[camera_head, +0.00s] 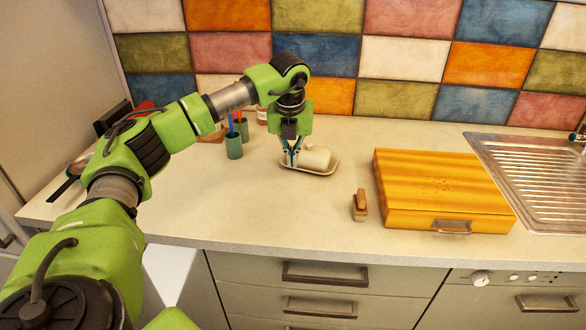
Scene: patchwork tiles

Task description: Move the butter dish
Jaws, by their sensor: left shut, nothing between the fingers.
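The butter dish (325,171) stands on the counter near its middle, a shallow pale tray with a cream-coloured, rounded lid or block (314,157) on it. My left gripper (290,163) points down at the left end of the dish. Its fingers are shut with nothing between them, and the tips are at or just over the tray's left rim. I cannot tell whether they touch it. My right gripper is not in view.
A yellow wooden box (435,185) with a metal handle stands on the right, with a small brown-topped object (360,204) beside it. A steel sink (540,170) is further right. The front middle counter is clear.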

